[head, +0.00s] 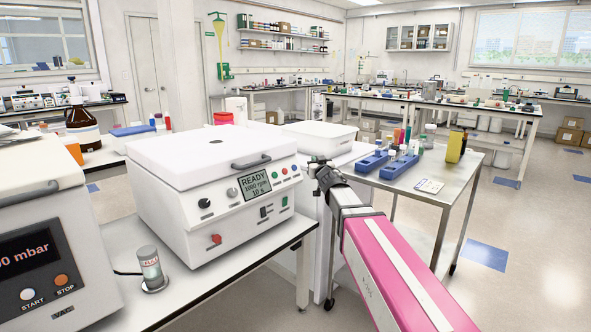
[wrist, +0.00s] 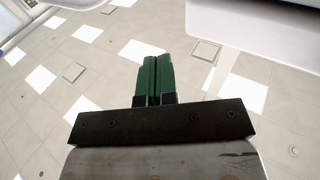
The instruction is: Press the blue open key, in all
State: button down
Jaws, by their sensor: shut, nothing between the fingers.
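A white benchtop machine (head: 205,190) with a closed lid and grey handle stands on the bench in the head view. Its display (head: 254,185) reads READY, 1000 rpm, 10 s. My gripper (head: 314,160) is just right of the machine's front right corner, apart from the keys. In the wrist view its green fingers (wrist: 153,80) are together and empty. No keys show in the wrist view.
A white vacuum unit (head: 40,240) stands at the left, with a small canister (head: 150,268) between it and the machine. A metal table (head: 450,185) with blue racks (head: 399,167) is at the right. Open floor lies beyond my arm at the right.

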jog(key=w+a+f, duration=0.3)
jog(key=w+a, duration=0.1)
jog(key=a, duration=0.2)
jog(key=shift+w+f, duration=0.35)
jog(key=shift+w, duration=0.05)
jog(key=shift+a, duration=0.2)
dwell(1.8)
jog(key=shift+w+a+f, duration=0.15)
jog(key=shift+w+a, duration=0.05)
jog(key=shift+w+a+f, duration=0.15)
jog(key=shift+w+a, duration=0.1)
dwell(0.9)
jog(key=shift+s+d, duration=0.1)
dwell(0.3)
jog(key=shift+s+d+r, duration=0.3)
jog(key=shift+s+d, duration=0.1)
jog(key=shift+d, duration=0.05)
jog(key=shift+s+d+r, duration=0.55)
jog(key=shift+s+d, duration=0.15)
jog(key=shift+d, duration=0.2)
jog(key=shift+s+d+r, duration=0.55)
jog(key=shift+s+d, duration=0.15)
jog(key=shift+d, duration=0.2)
